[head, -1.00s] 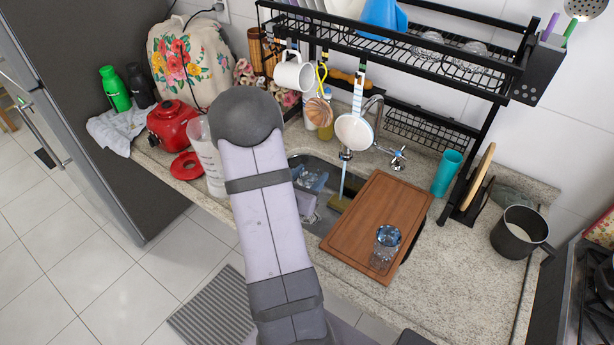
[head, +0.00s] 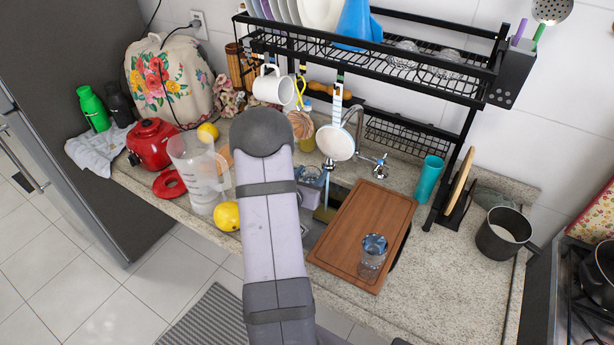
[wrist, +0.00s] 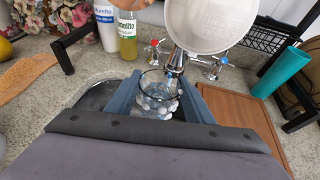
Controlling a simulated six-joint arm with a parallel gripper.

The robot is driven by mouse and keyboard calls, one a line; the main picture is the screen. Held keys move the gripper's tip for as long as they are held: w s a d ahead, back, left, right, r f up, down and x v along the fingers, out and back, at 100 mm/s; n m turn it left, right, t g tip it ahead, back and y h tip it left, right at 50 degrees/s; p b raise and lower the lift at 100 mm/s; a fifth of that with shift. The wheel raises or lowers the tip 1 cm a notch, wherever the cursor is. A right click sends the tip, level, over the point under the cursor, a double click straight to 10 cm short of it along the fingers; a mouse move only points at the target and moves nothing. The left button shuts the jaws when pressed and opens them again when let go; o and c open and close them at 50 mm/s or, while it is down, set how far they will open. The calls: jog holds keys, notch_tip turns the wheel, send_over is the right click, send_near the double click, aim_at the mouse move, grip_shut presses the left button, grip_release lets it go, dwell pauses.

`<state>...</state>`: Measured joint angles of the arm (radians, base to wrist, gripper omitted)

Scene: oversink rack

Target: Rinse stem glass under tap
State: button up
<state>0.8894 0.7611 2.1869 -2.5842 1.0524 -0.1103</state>
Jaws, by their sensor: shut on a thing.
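In the wrist view my gripper (wrist: 158,104) is shut on a clear glass with a rounded bowl (wrist: 158,88), its rim up. I cannot see its stem or foot. The metal tap (wrist: 175,62) is just behind and above the glass's rim. In the head view the tap (head: 330,163) sends a thin stream of water (head: 326,194) down into the sink. My gripper (head: 311,180) shows there beside the stream, on its left, partly hidden by my arm. I cannot tell if water enters the glass.
A wooden board (head: 345,235) with a tumbler (head: 373,258) covers the sink's right part. A white pan (head: 336,142) and mug (head: 272,86) hang from the black rack (head: 400,75) close above. A clear jug (head: 203,175) and lemon (head: 227,215) stand left.

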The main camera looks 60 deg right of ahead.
jog(key=f+b, duration=0.2)
jog(key=f, duration=0.1)
jog(key=d+f+b, duration=0.1)
jog(key=f, duration=0.2)
jog(key=shift+d+f+b, duration=0.15)
jog(key=shift+f+b, duration=0.2)
jog(key=shift+b, duration=0.05)
jog(key=d+b, duration=0.2)
jog(key=d, duration=0.4)
jog(key=shift+r, duration=0.3)
jog(key=shift+w, duration=0.1)
